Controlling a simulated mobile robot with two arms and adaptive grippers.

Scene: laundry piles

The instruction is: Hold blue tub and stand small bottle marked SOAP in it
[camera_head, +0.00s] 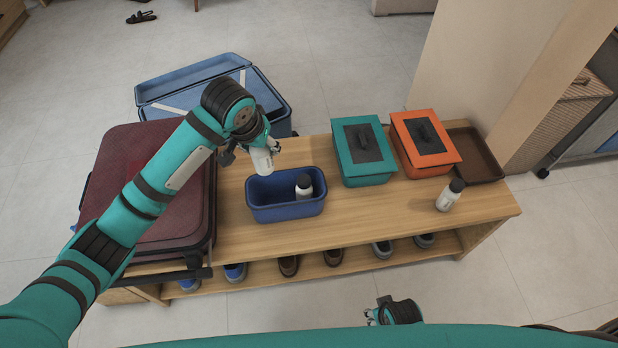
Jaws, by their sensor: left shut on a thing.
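A blue tub (287,211) stands on the wooden bench. A white bottle with a dark cap (304,190) stands inside it, towards the right end. My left gripper (259,146) is shut on another white bottle (262,162), held by its top over the tub's back-left rim. I cannot tell whether that bottle touches the tub. A third white bottle with a dark cap (449,196) stands on the bench at the right. The bottles' labels are too small to read. My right gripper (376,316) is at the bottom edge, apart from the tub; its fingers are unclear.
A teal lidded box (363,150), an orange lidded box (424,144) and a brown tray (472,150) line the bench's back right. A dark red suitcase (150,185) lies at the left, and an open blue suitcase (194,78) is behind. Shoes sit on the lower shelf.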

